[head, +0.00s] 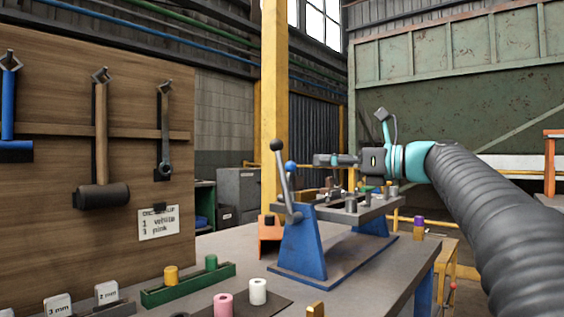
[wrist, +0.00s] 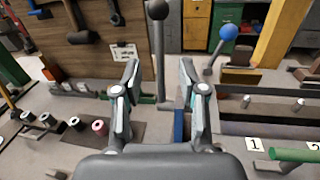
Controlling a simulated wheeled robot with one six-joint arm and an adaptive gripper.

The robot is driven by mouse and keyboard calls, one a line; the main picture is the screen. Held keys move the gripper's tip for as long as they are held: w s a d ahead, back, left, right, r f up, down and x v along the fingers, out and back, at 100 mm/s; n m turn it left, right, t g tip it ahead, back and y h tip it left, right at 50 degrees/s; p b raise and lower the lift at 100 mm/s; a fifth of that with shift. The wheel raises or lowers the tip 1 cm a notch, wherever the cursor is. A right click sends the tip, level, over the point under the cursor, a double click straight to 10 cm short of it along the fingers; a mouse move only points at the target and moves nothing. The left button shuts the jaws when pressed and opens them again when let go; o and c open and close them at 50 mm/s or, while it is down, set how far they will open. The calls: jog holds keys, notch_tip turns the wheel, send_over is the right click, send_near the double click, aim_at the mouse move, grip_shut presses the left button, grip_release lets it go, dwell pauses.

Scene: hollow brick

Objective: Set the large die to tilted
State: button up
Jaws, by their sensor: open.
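A bench fixture with blue end stands (head: 303,245) carries a grey bed with several upright pegs (head: 351,203). I cannot tell which part is the large die. A long lever with a black knob (head: 276,146) rises at its near end, leaning slightly; a shorter lever has a blue knob (head: 290,166). My gripper (head: 322,160) is open and empty, level with the knobs and to their right. In the wrist view, my gripper (wrist: 158,80) has its fingers apart, and the black-knobbed lever (wrist: 160,55) appears between them, farther off. The blue knob (wrist: 229,32) lies right of the fingers.
A wooden tool board (head: 140,150) with hanging hammers and a small sign (head: 159,222) stands at left. A green tray (head: 188,284), a white cylinder (head: 258,291) and a pink cylinder (head: 223,304) are on the near table. A yellow post (head: 275,100) stands behind the fixture.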

aim_at(280, 161)
jog(key=x, duration=1.2)
jog(key=shift+s, duration=0.1)
grip_shut()
